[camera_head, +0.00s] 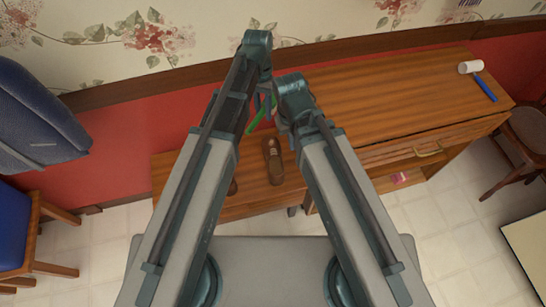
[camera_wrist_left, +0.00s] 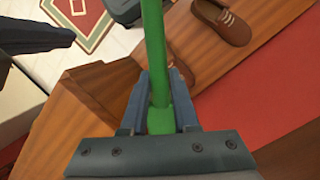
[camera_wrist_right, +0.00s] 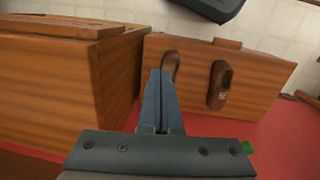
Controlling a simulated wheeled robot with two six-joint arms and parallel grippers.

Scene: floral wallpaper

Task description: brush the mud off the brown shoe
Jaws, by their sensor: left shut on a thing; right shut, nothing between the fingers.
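A brown shoe (camera_head: 273,160) with pale laces sits upright on the low wooden bench (camera_head: 258,208). I cannot make out mud on either. My left gripper (camera_wrist_left: 160,90) is shut on a green handle (camera_wrist_left: 154,45), held above the bench; its far end is out of that view.
A taller wooden cabinet (camera_head: 405,95) adjoins the bench on the right. A mallet with a white head (camera_head: 470,67) and blue handle lies on it. Blue chairs stand at the left, a brown chair at the right. The red wall is close behind the bench.

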